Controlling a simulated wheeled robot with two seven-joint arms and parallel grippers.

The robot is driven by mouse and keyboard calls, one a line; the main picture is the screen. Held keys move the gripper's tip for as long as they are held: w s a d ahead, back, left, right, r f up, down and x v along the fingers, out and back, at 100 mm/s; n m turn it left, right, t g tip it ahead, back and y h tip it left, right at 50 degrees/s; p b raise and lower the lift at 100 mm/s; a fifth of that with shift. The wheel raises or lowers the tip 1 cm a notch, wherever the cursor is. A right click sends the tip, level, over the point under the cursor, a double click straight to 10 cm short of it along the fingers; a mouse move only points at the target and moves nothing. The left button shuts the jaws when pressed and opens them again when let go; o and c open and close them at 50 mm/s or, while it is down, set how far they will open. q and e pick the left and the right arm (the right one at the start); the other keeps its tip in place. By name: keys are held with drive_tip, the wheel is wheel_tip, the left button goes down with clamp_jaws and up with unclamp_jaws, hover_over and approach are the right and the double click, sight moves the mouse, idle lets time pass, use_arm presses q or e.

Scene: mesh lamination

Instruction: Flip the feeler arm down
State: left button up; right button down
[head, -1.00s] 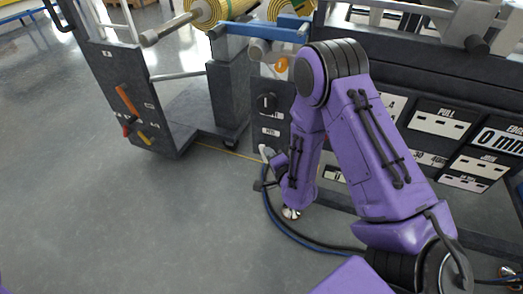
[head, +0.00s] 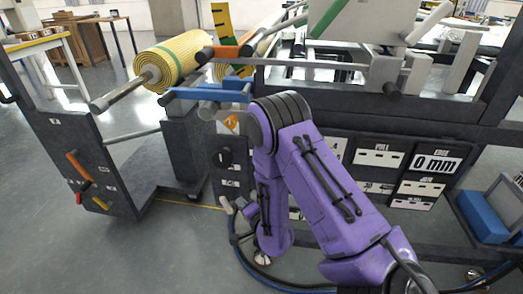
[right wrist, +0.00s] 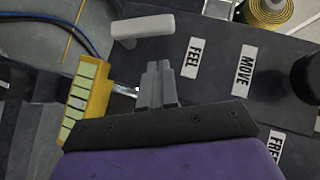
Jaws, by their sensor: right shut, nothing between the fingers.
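A white, rounded handle (right wrist: 143,28) sticks out beside the FEEL label (right wrist: 193,57) in the right wrist view. It looks like the feeler arm's lever, and a small pale handle (head: 226,205) shows low on the panel in the head view. My right gripper (right wrist: 155,70) is shut and empty, its fingertips just below the white handle with a small visible gap. In the head view my purple right forearm hangs in front of the panel and its fingers are hard to make out. My left gripper is out of view.
A black knob (right wrist: 308,75) stands by the MOVE label (right wrist: 243,70). A yellow piece with pale squares (right wrist: 85,98) lies left of my fingers. A yellow roll (head: 168,65) and blue bar (head: 205,94) sit above the panel. Dark cables run along the floor.

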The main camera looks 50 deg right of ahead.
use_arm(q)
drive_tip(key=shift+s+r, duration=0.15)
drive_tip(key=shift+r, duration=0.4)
use_arm(e)
drive_tip(key=v, duration=1)
drive_tip(key=shift+s+f, duration=0.2)
drive_tip(key=shift+f, duration=0.05)
drive_tip(key=s+a+f+n+g, duration=0.2)
drive_tip(key=s+f+n+g, duration=0.35)
drive_tip(key=s+f, duration=0.35)
drive_tip(key=s+a+f+n+g, duration=0.3)
drive_tip(key=s+f+n+g, duration=0.25)
drive_tip(key=s+f, duration=0.35)
use_arm(q)
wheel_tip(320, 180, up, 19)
drive_tip(key=p, duration=1.9)
use_arm(e)
wheel_tip(320, 180, up, 19)
drive_tip(key=shift+d+r+m, duration=0.15)
drive_tip(key=shift+d+m, duration=0.1)
drive_tip(key=shift+m, duration=0.05)
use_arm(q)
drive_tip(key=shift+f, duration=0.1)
use_arm(e)
drive_tip(key=shift+w, duration=0.1)
